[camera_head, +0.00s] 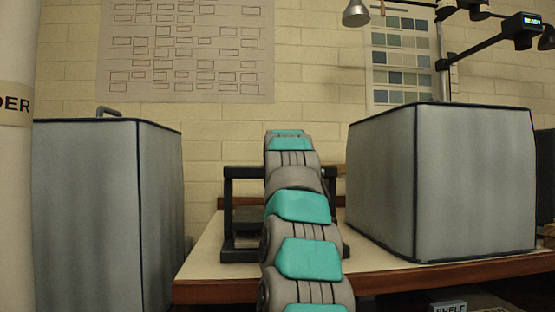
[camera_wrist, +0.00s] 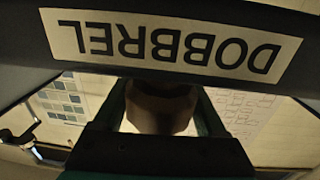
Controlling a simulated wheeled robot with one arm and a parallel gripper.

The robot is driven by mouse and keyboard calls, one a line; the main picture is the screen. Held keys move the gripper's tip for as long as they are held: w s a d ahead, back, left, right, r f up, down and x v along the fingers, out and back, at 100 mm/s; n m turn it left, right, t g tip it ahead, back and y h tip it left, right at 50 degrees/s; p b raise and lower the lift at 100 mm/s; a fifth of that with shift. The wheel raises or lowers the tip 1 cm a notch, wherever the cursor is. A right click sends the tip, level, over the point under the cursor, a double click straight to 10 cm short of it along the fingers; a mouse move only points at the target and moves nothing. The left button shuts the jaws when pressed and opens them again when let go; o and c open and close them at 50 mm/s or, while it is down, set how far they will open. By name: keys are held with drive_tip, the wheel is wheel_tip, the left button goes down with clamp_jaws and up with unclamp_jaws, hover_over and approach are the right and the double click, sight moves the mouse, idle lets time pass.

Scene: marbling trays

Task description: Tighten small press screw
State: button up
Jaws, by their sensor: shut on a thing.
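The small press (camera_head: 229,205) is a black frame on the table, partly hidden behind my teal and grey arm in the head view. In the wrist view its dark crossbar (camera_wrist: 24,80) runs across the top with an upside-down white DOBBREL label (camera_wrist: 170,42). My gripper (camera_wrist: 160,92) has a dark finger on each side of a dim grey, faceted knob, which looks like the press screw (camera_wrist: 160,108). The gripper is shut on it, close to the crossbar. The screw's threads and lower end are hidden. In the head view my gripper is hidden behind the arm.
Grey covered boxes stand on both sides, one at left (camera_head: 85,210) and one on the table at right (camera_head: 470,185). The pale table (camera_head: 205,262) has a wooden front edge. A lamp (camera_head: 356,13) and a display arm (camera_head: 480,48) hang at upper right.

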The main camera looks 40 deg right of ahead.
drive_tip(key=shift+d+m+g+h+b, duration=0.25)
drive_tip(key=shift+m+g+h+b, duration=0.1)
drive_tip(key=shift+m+g+h, duration=0.5)
drive_tip(key=shift+s+r+m+g+h+p, duration=0.2)
drive_tip(key=shift+m+g+h+p, duration=0.25)
drive_tip(key=shift+m+g+h, duration=0.3)
drive_tip(key=shift+s+d+m+g+h+p, duration=0.1)
drive_tip(key=shift+m+g+h+p, duration=0.3)
drive_tip(key=shift+g+h+p, duration=0.2)
drive_tip(key=shift+s+d+f+m+g+p, duration=0.1)
drive_tip(key=shift+s+f+m+g+p, duration=0.05)
drive_tip(key=shift+f+m+g+p, duration=0.2)
drive_tip(key=o, duration=1.3)
drive_tip(key=shift+r, duration=0.1)
drive_tip(key=shift+b+v, duration=0.8)
drive_tip(key=shift+v, duration=3.1)
